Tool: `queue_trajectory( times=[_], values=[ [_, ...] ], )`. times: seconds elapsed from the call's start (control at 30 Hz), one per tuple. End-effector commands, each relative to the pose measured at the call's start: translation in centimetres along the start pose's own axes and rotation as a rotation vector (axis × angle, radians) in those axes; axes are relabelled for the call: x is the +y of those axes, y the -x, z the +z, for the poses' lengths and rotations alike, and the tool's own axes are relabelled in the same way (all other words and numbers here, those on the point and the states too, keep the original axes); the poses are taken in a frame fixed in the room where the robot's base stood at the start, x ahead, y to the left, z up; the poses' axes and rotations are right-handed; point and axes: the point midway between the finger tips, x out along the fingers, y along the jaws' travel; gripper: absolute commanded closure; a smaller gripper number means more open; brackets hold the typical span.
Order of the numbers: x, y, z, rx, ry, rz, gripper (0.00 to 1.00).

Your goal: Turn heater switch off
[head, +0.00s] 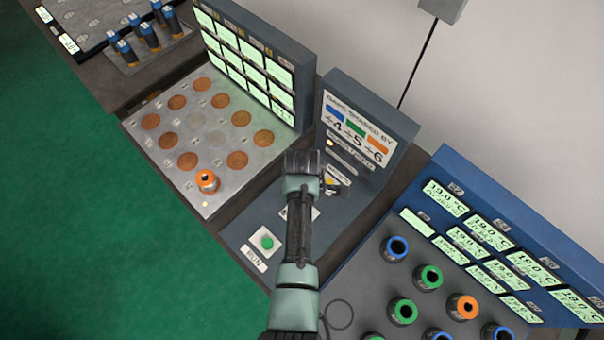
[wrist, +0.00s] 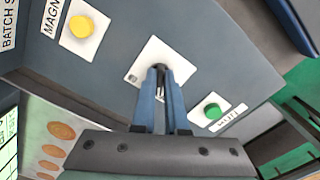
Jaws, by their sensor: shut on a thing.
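In the wrist view, my gripper (wrist: 161,75) has its two blue fingers close together over the middle of a white plate (wrist: 148,50) on the grey control panel. It is shut on a small switch there, which the fingertips mostly hide. I cannot read a label for this switch or tell its setting. In the head view my arm (head: 298,225) reaches over the panel and hides most of the plate (head: 314,213) and my fingertips.
A yellow knob (wrist: 80,27) with a "MAGN..." label and a green RUN button (wrist: 212,111) flank the switch. An upright sign board (head: 360,125) stands behind. A plate with copper discs (head: 238,160) is left; a blue temperature console (head: 500,245) is right.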

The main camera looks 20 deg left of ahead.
Motion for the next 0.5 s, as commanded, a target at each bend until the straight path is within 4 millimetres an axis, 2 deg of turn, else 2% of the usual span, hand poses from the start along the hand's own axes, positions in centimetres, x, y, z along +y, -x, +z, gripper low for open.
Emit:
queue_trajectory(
  times=[0.27, 0.3, 0.4, 0.47, 0.5],
  values=[
    [0.12, 0.12, -0.09, 0.002, 0.004, 0.003, 1.0],
    [0.12, 0.12, -0.09, 0.002, 0.005, 0.003, 0.85],
    [0.1, 0.1, -0.08, 0.001, 0.004, 0.002, 0.67],
    [0.08, 0.08, -0.07, 0.001, 0.003, 0.002, 0.59],
    [0.07, 0.07, -0.06, 0.001, 0.003, 0.002, 0.59]
  ],
)
